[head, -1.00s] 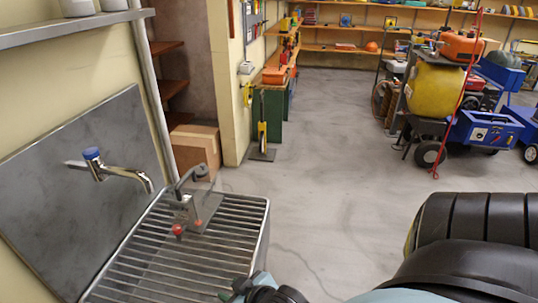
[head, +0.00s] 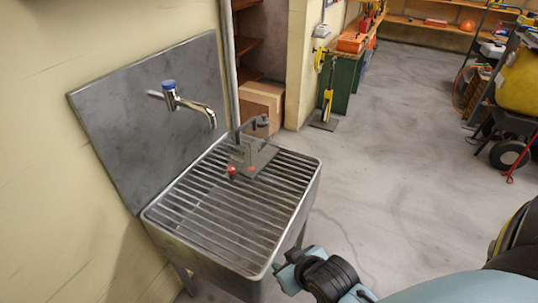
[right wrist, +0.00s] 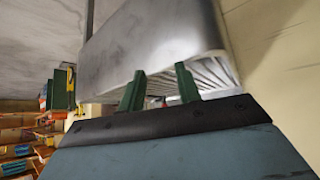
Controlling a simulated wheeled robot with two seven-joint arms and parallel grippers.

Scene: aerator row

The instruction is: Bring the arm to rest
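My right gripper (head: 284,272) is just off the front right corner of the metal sink (head: 205,257) in the head view, with my arm coming in from the lower right. In the right wrist view its two green fingers (right wrist: 160,86) stand apart with nothing between them, and the sink's side (right wrist: 150,40) fills the view beyond. Whether the fingers touch the sink I cannot tell. My left gripper is not in view.
A tap with a blue cap (head: 169,87) sticks out over the slatted sink. A small stand with red knobs (head: 250,160) sits on the slats. A cardboard box (head: 262,105) is behind. Open floor (head: 400,150) lies to the right; a wheeled cart (head: 508,140) is at the right edge.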

